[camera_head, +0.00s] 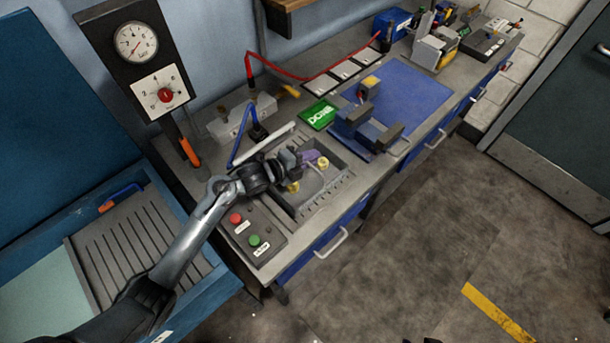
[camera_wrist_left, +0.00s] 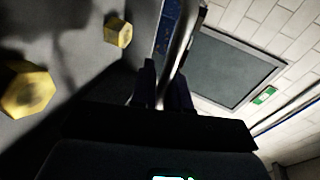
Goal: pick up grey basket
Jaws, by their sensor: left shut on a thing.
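The grey basket (camera_head: 311,182) sits at the front of the workbench, in or over a dark recessed bay, with yellow nuts (camera_head: 323,163) in it. My left gripper (camera_head: 309,156) reaches over the basket's back part; my arm hides some of its left side. In the left wrist view, my left gripper (camera_wrist_left: 165,88) is shut on a thin upright wall that appears to be the basket's. The basket's grey inside (camera_wrist_left: 75,45) and two yellow nuts (camera_wrist_left: 118,31) show left of the fingers. I cannot tell whether the basket is clear of the bench. My right gripper is not in view.
A button panel (camera_head: 250,232) with red and green buttons is in front of my left arm. A blue mat (camera_head: 405,95) and a dark blue fixture (camera_head: 365,130) stand to the right. A gauge post (camera_head: 136,42) rises at the left. The floor (camera_head: 420,260) is clear.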

